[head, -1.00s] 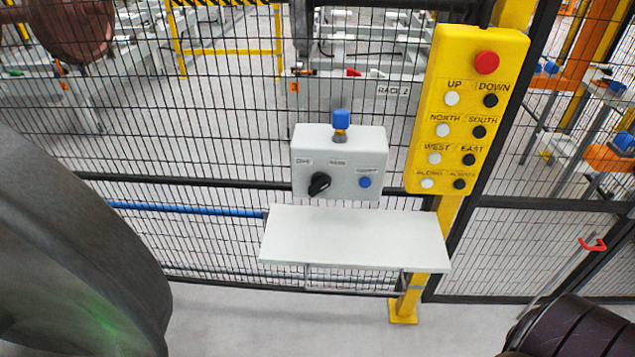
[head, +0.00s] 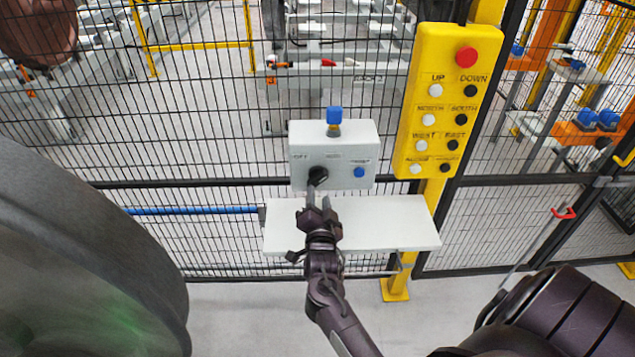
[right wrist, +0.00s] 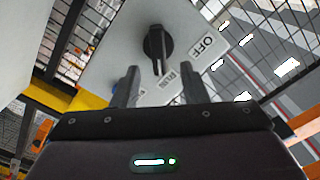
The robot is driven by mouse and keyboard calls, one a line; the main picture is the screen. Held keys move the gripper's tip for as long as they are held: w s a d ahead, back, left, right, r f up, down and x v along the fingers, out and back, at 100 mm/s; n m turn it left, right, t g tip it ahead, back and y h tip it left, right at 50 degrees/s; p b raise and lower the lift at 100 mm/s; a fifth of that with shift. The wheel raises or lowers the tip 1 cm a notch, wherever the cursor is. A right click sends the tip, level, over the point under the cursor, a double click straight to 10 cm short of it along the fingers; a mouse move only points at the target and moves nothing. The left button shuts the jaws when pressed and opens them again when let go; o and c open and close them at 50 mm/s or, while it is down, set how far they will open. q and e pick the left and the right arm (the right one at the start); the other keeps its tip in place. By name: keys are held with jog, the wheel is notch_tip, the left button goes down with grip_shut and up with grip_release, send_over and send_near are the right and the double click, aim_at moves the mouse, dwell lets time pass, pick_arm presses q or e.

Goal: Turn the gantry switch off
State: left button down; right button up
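The gantry switch is a black rotary knob (head: 318,176) on the front of a light grey control box (head: 350,140). In the right wrist view the knob (right wrist: 157,43) shows just beyond my fingertips, near printed OFF and RUN labels. My right gripper (head: 319,194) reaches up to the knob from below in the head view and partly covers it. In the right wrist view the gripper (right wrist: 160,84) is open, with one finger to each side of the knob's line. I cannot tell whether a finger touches it. My left gripper is not in view.
A blue button (head: 359,171) sits right of the knob, and a blue-topped part (head: 334,115) stands on the box. A white shelf (head: 390,222) is below. A yellow button panel (head: 445,105) is at right. Black mesh fence (head: 200,120) stands behind.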

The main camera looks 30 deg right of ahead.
aim_at(318, 183)
jog(key=p+x, duration=0.1)
jog(key=x, duration=0.5)
jog(key=shift+w+f, duration=0.1)
grip_shut()
